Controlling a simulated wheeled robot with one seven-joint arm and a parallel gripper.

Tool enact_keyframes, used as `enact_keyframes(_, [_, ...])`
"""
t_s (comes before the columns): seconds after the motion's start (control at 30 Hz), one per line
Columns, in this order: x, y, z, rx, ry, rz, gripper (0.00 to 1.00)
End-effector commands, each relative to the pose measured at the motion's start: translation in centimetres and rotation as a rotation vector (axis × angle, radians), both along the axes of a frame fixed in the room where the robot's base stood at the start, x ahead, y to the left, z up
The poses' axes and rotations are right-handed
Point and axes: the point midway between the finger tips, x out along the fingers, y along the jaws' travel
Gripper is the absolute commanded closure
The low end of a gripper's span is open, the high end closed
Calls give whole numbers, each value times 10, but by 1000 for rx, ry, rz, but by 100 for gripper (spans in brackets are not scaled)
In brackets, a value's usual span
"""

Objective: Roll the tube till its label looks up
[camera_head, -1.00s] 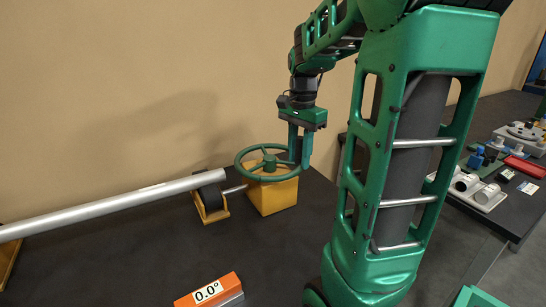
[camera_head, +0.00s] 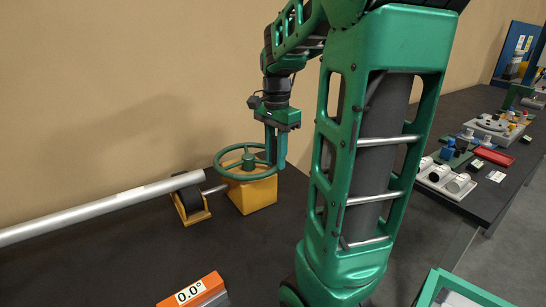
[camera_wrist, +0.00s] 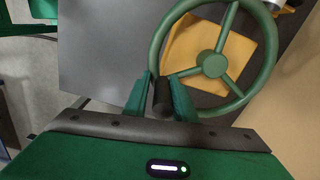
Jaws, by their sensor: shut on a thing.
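The tube (camera_head: 95,212) is a long grey metal cylinder lying across the left of the head view. Its right end rests on a black roller (camera_head: 190,198) in a yellow bracket. A whitish patch, perhaps the label, shows on its upper side near that end. A shaft joins the roller to a yellow box (camera_head: 256,196) topped by a green handwheel (camera_head: 222,165). My gripper (camera_head: 275,160) points down at the wheel's right side. In the wrist view, my gripper (camera_wrist: 163,95) is shut on the wheel's dark handle knob (camera_wrist: 163,100), at the rim.
A second table at right holds a red tray (camera_head: 493,157) and white fittings (camera_head: 444,180). A beige wall stands behind; the table front is mostly bare.

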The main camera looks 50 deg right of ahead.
Motion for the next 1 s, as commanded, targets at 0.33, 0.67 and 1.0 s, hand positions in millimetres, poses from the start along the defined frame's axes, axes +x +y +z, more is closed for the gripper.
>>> enact_keyframes(0.33, [5,0,2,-7,-13,9,64])
enact_keyframes(0.67, [4,-1,17,-7,-13,6,64])
enact_keyframes(1.0, [5,0,79,-8,-14,7,64])
